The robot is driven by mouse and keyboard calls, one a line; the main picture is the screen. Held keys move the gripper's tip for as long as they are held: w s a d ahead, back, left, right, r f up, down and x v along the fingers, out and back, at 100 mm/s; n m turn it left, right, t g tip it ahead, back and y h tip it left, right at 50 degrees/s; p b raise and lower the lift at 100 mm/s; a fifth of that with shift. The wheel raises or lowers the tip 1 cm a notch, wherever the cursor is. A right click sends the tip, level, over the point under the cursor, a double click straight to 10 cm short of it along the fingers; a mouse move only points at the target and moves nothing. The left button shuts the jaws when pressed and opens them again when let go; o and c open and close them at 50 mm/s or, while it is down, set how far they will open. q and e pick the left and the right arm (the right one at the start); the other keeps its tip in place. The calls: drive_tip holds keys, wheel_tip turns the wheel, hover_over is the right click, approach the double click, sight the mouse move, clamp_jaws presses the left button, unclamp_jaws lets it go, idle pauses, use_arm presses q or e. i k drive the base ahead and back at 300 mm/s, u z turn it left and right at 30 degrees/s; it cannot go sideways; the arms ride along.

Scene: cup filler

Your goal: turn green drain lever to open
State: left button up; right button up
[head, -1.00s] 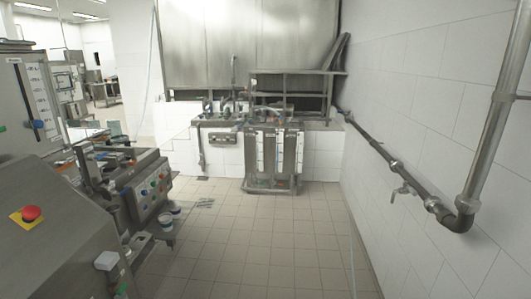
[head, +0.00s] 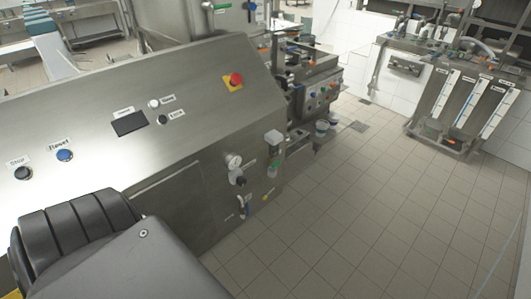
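A second small green part (head: 272,174) sits low on the right side of the cup filler, beneath a pale box-shaped part (head: 273,137). I cannot tell which of these is the drain lever, or whether it is open or closed. A black ribbed part at the lower left appears to be my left arm. Neither gripper shows in this view.
The steel cup filler panel (head: 110,90) fills the left, with a red emergency button (head: 236,79) and a blue button (head: 65,155). A gauge (head: 234,161) and small valves sit on its lower side. The tiled floor (head: 370,220) is clear on the right. A tank unit (head: 465,105) stands at the far right.

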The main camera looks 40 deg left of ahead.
sight(274, 164)
drive_tip(key=u, duration=1.25)
